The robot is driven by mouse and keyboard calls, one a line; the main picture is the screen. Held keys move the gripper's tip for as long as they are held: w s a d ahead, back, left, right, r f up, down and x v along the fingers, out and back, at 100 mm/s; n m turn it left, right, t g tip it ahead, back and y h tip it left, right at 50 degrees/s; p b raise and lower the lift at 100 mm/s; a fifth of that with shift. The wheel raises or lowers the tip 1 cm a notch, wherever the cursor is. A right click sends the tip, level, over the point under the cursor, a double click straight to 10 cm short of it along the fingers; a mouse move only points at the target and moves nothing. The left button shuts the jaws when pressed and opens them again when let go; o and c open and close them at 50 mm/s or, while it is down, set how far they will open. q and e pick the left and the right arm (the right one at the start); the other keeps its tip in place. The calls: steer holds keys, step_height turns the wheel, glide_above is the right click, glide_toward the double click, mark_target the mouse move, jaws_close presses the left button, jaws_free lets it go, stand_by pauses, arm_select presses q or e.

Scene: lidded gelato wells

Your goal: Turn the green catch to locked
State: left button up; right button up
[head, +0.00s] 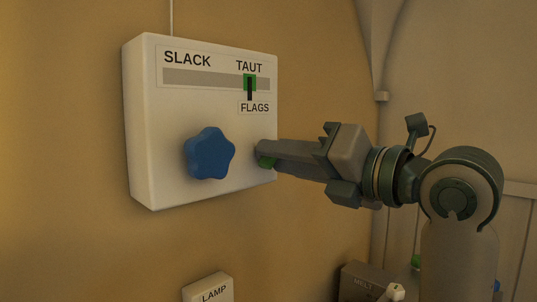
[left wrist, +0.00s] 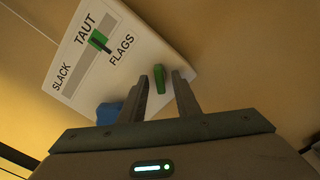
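The green catch (head: 266,162) is on the lower right of a white box (head: 160,185) on the wall, partly hidden by my gripper in the head view. In the left wrist view the catch (left wrist: 160,78) shows as a short green bar. My left gripper (head: 262,152) reaches the box from the right. In the left wrist view its two fingers (left wrist: 161,80) are apart, one on each side of the catch, with small gaps visible. I cannot tell whether either finger touches it. My right gripper is not in view. No lock marking is readable near the catch.
A blue star-shaped knob (head: 209,154) sits left of the catch. Above it, a black pointer on a green patch (head: 250,83) stands at TAUT on the SLACK–TAUT scale. A LAMP box (head: 208,289) and a dark MELT box (head: 366,282) are below.

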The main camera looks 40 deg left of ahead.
arm_select(q)
steer(key=shift+s+d, duration=0.1)
steer(key=shift+d, duration=1.1)
steer(key=shift+f+n+b, duration=0.2)
steer(key=shift+n+b, duration=0.6)
steer(key=shift+b, duration=0.05)
steer(key=shift+r+n, duration=0.25)
steer(key=shift+n, duration=0.15)
steer(key=shift+a, duration=1.35)
steer(key=shift+c, duration=0.2)
